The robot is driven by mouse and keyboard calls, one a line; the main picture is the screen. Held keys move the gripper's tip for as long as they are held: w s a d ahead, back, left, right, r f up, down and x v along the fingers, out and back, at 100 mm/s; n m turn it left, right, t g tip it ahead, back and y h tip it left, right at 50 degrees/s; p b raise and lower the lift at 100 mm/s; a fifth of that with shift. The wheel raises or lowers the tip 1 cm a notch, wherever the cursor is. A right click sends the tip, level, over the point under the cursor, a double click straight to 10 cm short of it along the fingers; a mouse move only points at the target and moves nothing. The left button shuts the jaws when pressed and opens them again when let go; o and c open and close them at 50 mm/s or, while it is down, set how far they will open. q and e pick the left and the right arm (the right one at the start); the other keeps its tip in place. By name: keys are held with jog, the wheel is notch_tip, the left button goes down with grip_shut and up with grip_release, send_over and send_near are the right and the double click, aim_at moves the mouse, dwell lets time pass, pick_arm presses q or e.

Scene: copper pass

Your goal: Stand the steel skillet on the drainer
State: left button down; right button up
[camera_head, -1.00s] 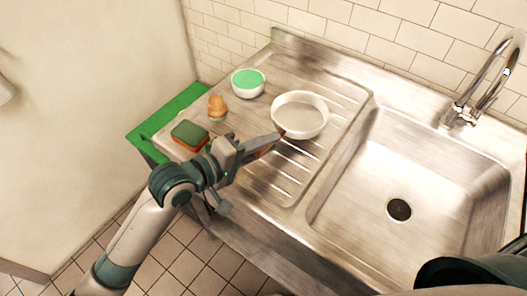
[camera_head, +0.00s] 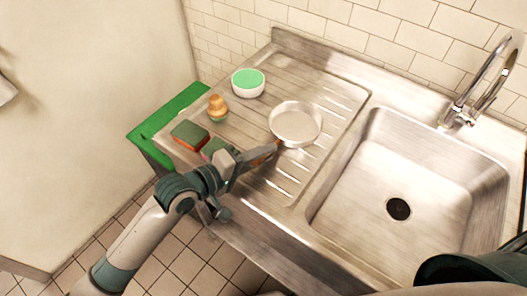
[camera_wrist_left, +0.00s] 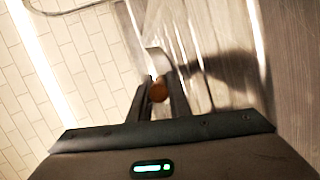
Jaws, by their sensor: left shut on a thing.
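The steel skillet (camera_head: 297,125) is a shallow, pale round pan over the ribbed drainer (camera_head: 335,92), left of the sink. Its open side faces up. My left gripper (camera_head: 272,150) is shut on its brown handle, at the pan's lower left. In the left wrist view, the brown handle end (camera_wrist_left: 158,91) shows between the two dark fingers, with a small pale part of the skillet (camera_wrist_left: 156,58) beyond. I cannot tell whether the pan's base touches the drainer or is slightly above it. My right gripper is out of view.
A white bowl with a green top (camera_head: 248,83), a wooden-knobbed brush (camera_head: 217,107) and a green-and-red sponge (camera_head: 189,135) stand at the drainer's left. The empty sink (camera_head: 410,170) and tap (camera_head: 465,105) are right. A green-topped unit (camera_head: 160,122) adjoins the left end.

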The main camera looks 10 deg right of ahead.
pick_arm(q)
jog(key=shift+r, duration=0.15)
jog(key=c, duration=2.1)
grip_release()
jog(key=shift+f, duration=0.2)
jog(key=o, duration=0.5)
jog(key=shift+c, duration=0.2)
jog(key=shift+r, duration=0.1)
